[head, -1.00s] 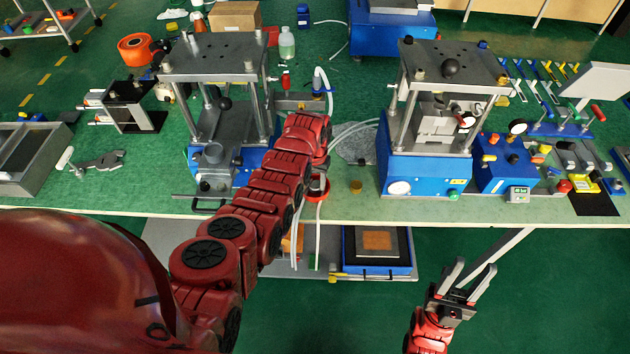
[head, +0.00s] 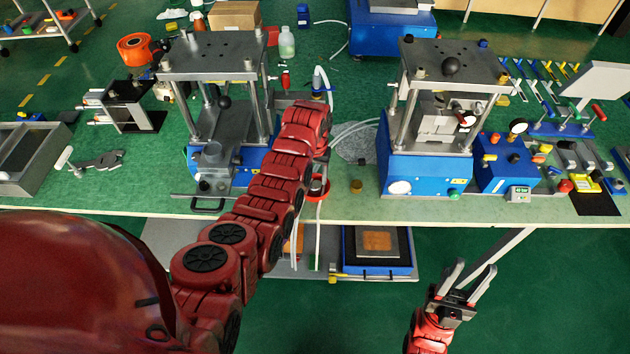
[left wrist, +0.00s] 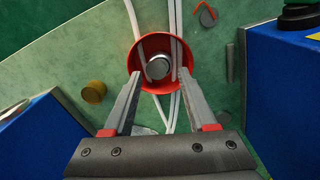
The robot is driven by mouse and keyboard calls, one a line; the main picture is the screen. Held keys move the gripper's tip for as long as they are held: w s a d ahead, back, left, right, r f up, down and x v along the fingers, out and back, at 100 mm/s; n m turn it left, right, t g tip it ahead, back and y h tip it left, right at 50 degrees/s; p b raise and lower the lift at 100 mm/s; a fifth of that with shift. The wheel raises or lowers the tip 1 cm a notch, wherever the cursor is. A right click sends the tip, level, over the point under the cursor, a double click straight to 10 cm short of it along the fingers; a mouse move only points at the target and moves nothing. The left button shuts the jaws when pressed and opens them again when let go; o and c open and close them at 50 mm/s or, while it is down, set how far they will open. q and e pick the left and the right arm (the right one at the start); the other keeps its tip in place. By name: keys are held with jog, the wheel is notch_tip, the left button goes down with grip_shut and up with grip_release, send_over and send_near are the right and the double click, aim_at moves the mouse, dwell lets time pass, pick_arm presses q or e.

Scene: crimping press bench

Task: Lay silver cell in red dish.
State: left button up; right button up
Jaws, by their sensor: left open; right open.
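The red dish (left wrist: 152,42) is ahead of my left gripper in the left wrist view. It also shows at the bench's front edge in the head view (head: 318,192), partly hidden by my left arm. The silver cell (left wrist: 158,67) appears inside the dish, a round metal top against the red wall. My left gripper (left wrist: 159,75) is open, its fingertips on either side of the cell in the picture, with gaps showing. In the head view my left arm hides most of this gripper. My right gripper (head: 474,267) is open and empty, low in front of the bench.
White tubes (left wrist: 174,30) cross the dish in the left wrist view. A brass-coloured cylinder (head: 356,187) stands right of the dish. Blue-based presses stand on both sides, the left one (head: 212,130) close to my arm and the right one (head: 428,160) further off.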

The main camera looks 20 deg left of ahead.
aim_at(315, 185)
pick_arm(q)
notch_tip(315, 185, up, 9)
jog(key=p, duration=0.1)
jog(key=shift+p, duration=0.3)
jog(key=shift+f, duration=0.15)
